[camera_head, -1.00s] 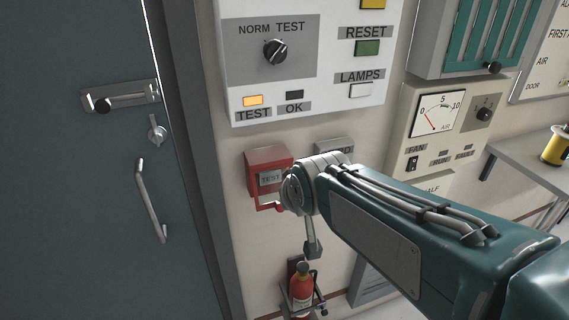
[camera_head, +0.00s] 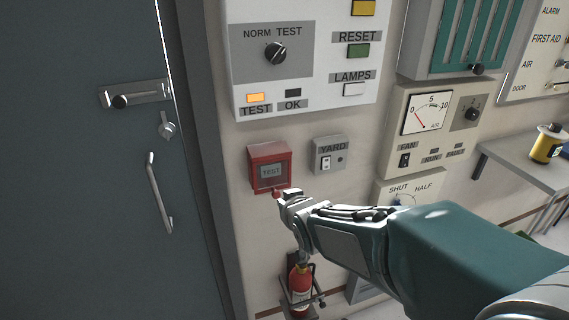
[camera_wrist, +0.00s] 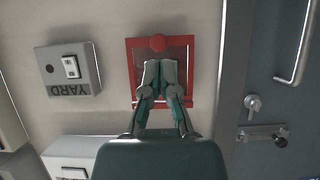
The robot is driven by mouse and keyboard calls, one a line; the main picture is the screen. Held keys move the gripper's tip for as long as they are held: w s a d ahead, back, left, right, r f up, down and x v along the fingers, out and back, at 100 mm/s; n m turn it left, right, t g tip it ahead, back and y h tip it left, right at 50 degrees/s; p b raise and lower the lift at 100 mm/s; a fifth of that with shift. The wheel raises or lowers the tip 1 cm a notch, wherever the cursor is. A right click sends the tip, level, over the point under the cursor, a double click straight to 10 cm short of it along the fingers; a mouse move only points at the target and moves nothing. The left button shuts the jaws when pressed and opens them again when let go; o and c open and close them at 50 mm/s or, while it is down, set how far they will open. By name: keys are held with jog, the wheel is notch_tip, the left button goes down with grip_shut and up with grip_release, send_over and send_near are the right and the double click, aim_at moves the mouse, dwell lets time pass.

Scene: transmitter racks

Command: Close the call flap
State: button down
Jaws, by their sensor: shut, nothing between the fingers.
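The red call box (camera_head: 256,150) is on the wall below the large white panel. Its red-framed flap (camera_head: 270,184) lies up over the front, around a grey TEST plate; I cannot tell whether it is fully flush. My gripper (camera_head: 289,194) is shut and empty at the lower right of the box. Its fingers (camera_wrist: 159,68) hide part of the flap, and contact is unclear.
The grey YARD switch box (camera_head: 330,157) is just right of the call box. A fire extinguisher (camera_head: 300,285) stands below. A grey door (camera_head: 70,230) with handles is at left. A bench (camera_head: 520,170) is at right.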

aim_at(275, 180)
jog(key=shift+s+f+x, duration=0.1)
jog(key=shift+f+x, duration=0.1)
jog(key=shift+x, duration=0.7)
jog(key=shift+s+f+x, duration=0.1)
jog(key=shift+f+x, duration=0.1)
jog(key=shift+x, duration=0.7)
jog(key=shift+s+f+x, duration=0.1)
jog(key=shift+f+x, duration=0.05)
jog(key=shift+x, duration=0.7)
jog(key=shift+d, duration=0.1)
jog(key=shift+r, duration=0.1)
